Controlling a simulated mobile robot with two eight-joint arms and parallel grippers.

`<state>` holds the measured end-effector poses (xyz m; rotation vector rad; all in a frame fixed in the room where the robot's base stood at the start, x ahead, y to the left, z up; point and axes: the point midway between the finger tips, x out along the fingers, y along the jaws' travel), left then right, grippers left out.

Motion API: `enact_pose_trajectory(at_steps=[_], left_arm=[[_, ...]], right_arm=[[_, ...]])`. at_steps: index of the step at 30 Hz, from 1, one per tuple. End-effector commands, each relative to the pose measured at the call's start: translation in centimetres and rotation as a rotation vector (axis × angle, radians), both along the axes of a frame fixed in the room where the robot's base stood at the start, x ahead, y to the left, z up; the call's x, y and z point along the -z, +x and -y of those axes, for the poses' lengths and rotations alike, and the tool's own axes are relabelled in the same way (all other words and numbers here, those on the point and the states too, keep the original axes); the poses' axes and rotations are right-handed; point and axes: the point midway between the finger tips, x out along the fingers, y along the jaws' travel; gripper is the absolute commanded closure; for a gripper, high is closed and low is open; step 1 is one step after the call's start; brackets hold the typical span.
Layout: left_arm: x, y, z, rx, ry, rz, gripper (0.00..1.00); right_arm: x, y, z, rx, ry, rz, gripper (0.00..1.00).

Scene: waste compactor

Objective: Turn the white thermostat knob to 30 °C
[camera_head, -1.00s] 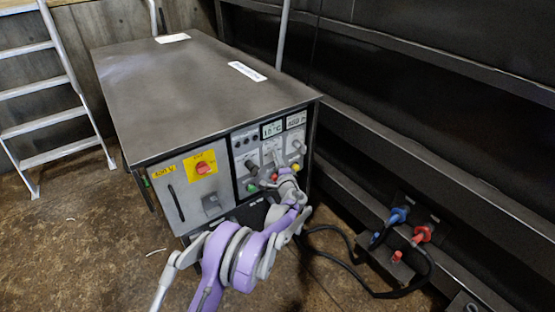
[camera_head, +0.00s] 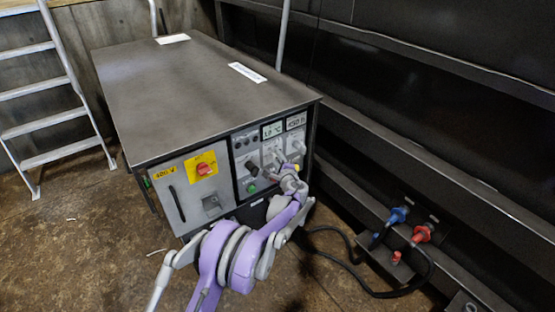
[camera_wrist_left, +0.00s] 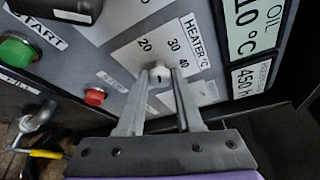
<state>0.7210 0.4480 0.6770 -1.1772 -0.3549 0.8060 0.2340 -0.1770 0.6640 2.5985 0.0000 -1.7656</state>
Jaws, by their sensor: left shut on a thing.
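The white thermostat knob (camera_wrist_left: 160,76) sits on the heater plate (camera_wrist_left: 131,53) in the left wrist view. Its scale shows 20, 30 and 40 around it. My left gripper (camera_wrist_left: 160,84) has one finger on each side of the knob and is shut on it. I cannot clearly tell which number the knob's mark points to. In the head view my left gripper (camera_head: 290,168) is at the right part of the control panel (camera_head: 246,153) and hides the knob. My right gripper is not in view.
A green start button (camera_wrist_left: 16,50) and a red button (camera_wrist_left: 95,96) lie left of the knob. An oil display (camera_wrist_left: 252,22) reads 10 °C. A red switch on yellow (camera_head: 204,169) is on the cabinet. Blue and red plugs (camera_head: 398,215) with cables are at right.

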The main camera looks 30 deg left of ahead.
Motion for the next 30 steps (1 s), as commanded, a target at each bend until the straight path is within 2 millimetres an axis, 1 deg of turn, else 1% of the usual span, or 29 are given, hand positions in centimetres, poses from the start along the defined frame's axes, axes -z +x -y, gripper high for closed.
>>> enact_pose_trajectory(at_steps=[9,15,24,30], left_arm=[[-0.18,0.1,0.07,-0.001,0.11,-0.271,1.0],[-0.22,0.18,0.1,0.0,0.169,-0.411,1.0],[-0.23,0.22,0.13,0.0,0.226,-0.545,1.0],[-0.27,0.25,0.15,0.001,0.24,-0.579,1.0]], right_arm=[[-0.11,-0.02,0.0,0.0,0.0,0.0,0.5],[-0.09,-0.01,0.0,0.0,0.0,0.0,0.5],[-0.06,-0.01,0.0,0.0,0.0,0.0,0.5],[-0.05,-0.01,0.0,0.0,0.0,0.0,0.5]])
